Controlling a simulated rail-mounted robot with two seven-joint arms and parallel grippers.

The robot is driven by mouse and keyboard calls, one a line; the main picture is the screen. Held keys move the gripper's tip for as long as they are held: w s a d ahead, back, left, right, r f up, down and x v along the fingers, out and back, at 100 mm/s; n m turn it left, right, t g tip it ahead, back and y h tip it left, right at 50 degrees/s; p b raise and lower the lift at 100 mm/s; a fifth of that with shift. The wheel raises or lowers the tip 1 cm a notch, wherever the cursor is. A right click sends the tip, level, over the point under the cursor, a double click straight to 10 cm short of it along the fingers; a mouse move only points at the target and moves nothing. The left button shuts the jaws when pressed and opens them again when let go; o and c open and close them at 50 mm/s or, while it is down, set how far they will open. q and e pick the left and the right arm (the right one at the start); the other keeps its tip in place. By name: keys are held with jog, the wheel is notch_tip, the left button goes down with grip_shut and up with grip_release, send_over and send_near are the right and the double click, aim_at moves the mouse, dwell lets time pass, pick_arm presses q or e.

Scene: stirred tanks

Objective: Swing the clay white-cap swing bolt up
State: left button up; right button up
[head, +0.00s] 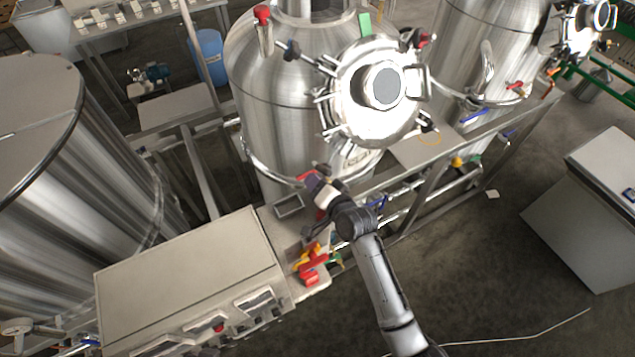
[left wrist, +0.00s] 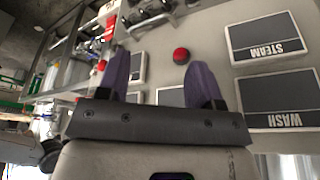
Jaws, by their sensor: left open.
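The tank (head: 270,95) in the middle of the head view has a round manway lid (head: 345,100) with a dark round centre. Several swing bolts (head: 322,97) stick out around its rim. They are too small to tell which one is the clay white-cap bolt. My right gripper (head: 313,181) is below and left of the lid, apart from it, near the tank's lower front; whether its purple fingers are open or shut is unclear. My left gripper (left wrist: 161,64) is open and empty in the left wrist view, in front of a panel. I do not make it out in the head view.
A red button (left wrist: 181,56) and dark STEAM (left wrist: 268,37) and WASH (left wrist: 280,100) plates are on the panel before my left gripper. A control box (head: 190,270) stands at the lower left, with red and yellow valve handles (head: 312,262) beside it. Another tank (head: 460,50) stands right.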

jog(key=c, duration=0.6)
grip_shut()
